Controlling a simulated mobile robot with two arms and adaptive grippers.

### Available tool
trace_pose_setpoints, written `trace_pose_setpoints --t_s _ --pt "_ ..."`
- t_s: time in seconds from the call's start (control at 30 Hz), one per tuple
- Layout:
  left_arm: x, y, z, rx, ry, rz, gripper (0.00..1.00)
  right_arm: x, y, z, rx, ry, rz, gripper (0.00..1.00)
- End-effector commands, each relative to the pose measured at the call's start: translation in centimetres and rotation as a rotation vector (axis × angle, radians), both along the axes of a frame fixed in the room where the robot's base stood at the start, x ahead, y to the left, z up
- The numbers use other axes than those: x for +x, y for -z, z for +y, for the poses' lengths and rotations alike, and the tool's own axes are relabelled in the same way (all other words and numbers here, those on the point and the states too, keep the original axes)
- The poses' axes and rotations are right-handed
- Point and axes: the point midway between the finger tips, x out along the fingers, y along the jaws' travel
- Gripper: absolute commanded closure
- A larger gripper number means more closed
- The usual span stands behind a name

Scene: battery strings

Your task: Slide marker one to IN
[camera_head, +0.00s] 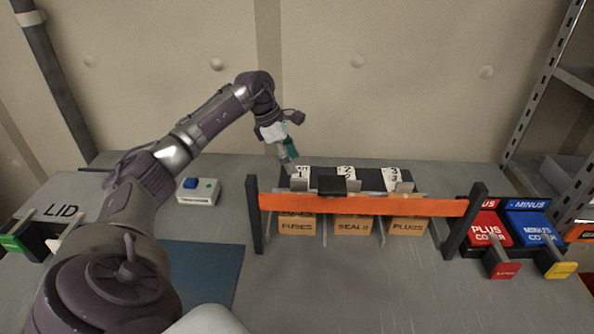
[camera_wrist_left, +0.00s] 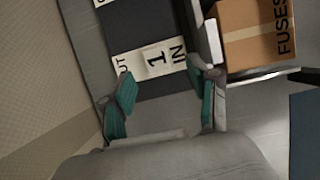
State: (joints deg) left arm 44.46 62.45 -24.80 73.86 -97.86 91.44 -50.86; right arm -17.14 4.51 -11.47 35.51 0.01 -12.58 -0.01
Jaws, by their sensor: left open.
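The number one label strip (camera_head: 301,172) is on the back part of the dark rack panel. In the left wrist view the label (camera_wrist_left: 155,60) reads "1", with "IN" on one end and part of "OUT" on the other. A small pale block (camera_wrist_left: 213,42) stands beyond the IN end, near the FUSES box; I cannot tell if it is marker one. A grey block (camera_head: 298,184) shows in front of label one in the head view. My left gripper (camera_head: 290,163) is open just above label one, its teal-padded fingers (camera_wrist_left: 162,100) apart with nothing between them. My right gripper is not in view.
An orange bar (camera_head: 360,205) runs across the rack's front between dark posts. Boxes marked FUSES (camera_head: 297,226), SEALS (camera_head: 352,227) and PLUGS (camera_head: 408,227) sit below. A white device with a blue button (camera_head: 198,191) stands left. Red (camera_head: 488,232) and blue (camera_head: 532,232) covers lie right.

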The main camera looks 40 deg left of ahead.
Motion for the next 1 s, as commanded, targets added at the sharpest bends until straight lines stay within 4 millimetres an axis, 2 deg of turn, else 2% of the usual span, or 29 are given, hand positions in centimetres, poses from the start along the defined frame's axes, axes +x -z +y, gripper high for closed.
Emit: trace_pose_setpoints --t_s 0.03,0.2,0.4,1.0 --pt "-0.3 -1.2 0.5 0.003 -0.002 -0.004 0.4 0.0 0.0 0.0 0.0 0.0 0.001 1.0" --pt "-1.1 -4.1 1.3 0.001 -0.002 -0.001 0.4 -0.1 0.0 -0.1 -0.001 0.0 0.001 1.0" --pt "-1.6 -5.9 1.8 0.0 -0.001 0.002 0.4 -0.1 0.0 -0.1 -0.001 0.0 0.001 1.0" --pt "-1.7 -6.1 1.9 -0.001 0.0 0.003 0.4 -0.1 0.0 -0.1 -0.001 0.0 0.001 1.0"
